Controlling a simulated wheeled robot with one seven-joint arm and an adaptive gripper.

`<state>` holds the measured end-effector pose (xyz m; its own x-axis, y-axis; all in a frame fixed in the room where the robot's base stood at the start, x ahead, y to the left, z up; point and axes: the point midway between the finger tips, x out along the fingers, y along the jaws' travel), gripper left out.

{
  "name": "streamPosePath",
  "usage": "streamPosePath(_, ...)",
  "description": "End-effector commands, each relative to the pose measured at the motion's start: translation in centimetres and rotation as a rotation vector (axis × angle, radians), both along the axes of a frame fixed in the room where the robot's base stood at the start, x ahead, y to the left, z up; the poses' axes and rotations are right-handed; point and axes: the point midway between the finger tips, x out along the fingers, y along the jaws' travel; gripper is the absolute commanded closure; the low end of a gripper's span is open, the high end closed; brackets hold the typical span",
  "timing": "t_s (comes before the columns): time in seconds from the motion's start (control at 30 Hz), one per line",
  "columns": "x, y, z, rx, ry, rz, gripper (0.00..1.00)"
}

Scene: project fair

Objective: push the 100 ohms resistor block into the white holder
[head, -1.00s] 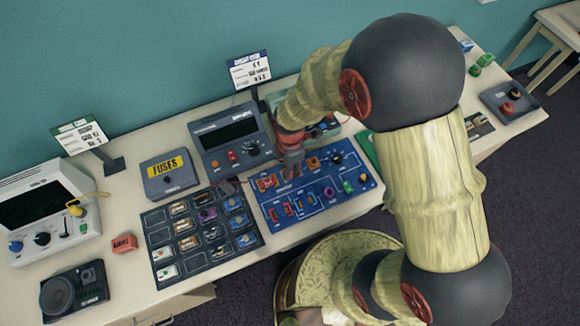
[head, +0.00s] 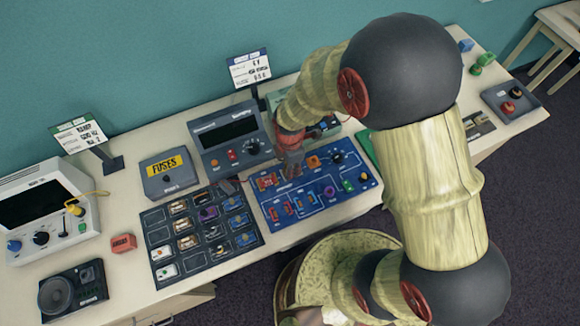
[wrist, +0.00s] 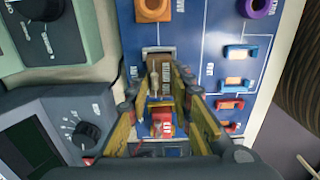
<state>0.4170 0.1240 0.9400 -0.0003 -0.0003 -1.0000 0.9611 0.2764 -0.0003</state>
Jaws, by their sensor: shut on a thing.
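My gripper (wrist: 160,84) is over the blue circuit board (head: 330,208), with its fingers pointing down at the board's back part. It is shut on a small block (wrist: 155,84) with a pale cylindrical part, which I take for the 100 ohms resistor block; its label is not readable. A whitish holder-like piece (wrist: 158,51) shows just beyond the fingertips in the wrist view. I cannot tell whether the block touches it. A red part (wrist: 162,128) on the board shows between the fingers. In the head view my gripper (head: 291,160) hides the block.
A meter (head: 228,140) stands close behind. A dark tray of components (head: 200,238) lies left of the board.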

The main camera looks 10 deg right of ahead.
Motion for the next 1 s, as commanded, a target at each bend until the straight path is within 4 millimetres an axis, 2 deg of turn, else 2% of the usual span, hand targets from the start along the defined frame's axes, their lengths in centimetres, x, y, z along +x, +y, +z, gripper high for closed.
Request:
streamPosePath(0.37, -0.02, -0.01, -0.01, 0.000, 0.000, 0.000, 0.58)
streamPosePath(0.6, -0.02, -0.01, -0.01, 0.000, 0.000, 0.000, 0.56)
streamPosePath(0.9, -0.01, 0.00, -0.01, 0.000, 0.000, 0.000, 0.39)
streamPosePath(1.0, -0.01, 0.00, 0.00, 0.000, 0.000, 0.000, 0.38)
